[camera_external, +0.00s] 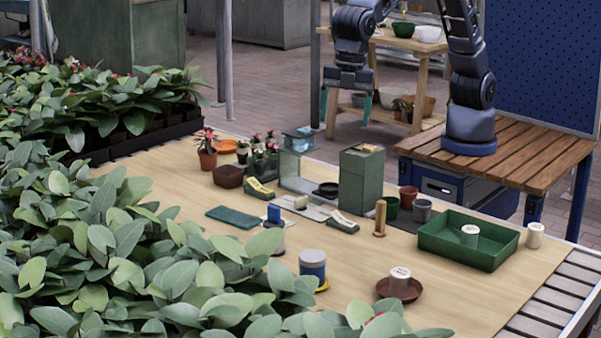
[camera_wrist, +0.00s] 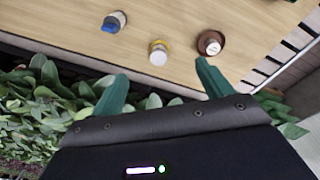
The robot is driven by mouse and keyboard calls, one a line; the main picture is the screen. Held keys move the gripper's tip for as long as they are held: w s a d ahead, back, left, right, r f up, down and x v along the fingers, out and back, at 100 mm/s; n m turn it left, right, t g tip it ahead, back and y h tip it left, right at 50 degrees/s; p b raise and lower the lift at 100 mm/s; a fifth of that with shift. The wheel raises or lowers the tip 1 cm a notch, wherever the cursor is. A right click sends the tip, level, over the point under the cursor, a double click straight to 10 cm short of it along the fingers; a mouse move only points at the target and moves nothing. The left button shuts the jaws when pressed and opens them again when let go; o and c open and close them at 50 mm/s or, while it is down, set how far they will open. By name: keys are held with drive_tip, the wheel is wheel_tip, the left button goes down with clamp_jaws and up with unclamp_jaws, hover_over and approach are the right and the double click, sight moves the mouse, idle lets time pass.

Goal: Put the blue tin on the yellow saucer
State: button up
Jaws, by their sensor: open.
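A blue tin (camera_external: 313,266) with a pale lid stands upright near the table's front edge. The yellow saucer (camera_external: 323,285) shows as a thin rim at its base; I cannot tell how fully the tin sits on it. In the wrist view a pale round top (camera_wrist: 158,58) overlaps the yellow saucer (camera_wrist: 159,44). My gripper (camera_external: 345,106) is open and empty, high above the far side of the table, well away from the tin. Its two green fingers (camera_wrist: 161,74) show spread apart in the wrist view.
A white tin (camera_external: 400,280) stands in a brown saucer (camera_external: 382,291) to the right. A grey jar with a blue piece (camera_external: 273,214) on top stands left. A green tray (camera_external: 450,259), a tall green box (camera_external: 360,185) and pots stand behind. Leafy plants (camera_external: 130,250) crowd the front left.

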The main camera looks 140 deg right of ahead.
drive_tip(key=s+d+r+m+t, duration=0.1)
drive_tip(key=s+d+r+m, duration=0.1)
drive_tip(key=s+r, duration=0.8)
drive_tip(key=s+d+r+m+t, duration=0.1)
drive_tip(key=s+r, duration=0.2)
drive_tip(key=s, duration=1.4)
drive_tip(key=s+d+f+m, duration=0.1)
drive_tip(key=s+f, duration=0.1)
drive_tip(key=s, duration=1)
drive_tip(key=s+d+f+m+t, duration=0.1)
drive_tip(key=s+f+m, duration=0.1)
drive_tip(key=s, duration=1)
drive_tip(key=shift+f+m, duration=0.15)
drive_tip(key=shift+m, duration=0.15)
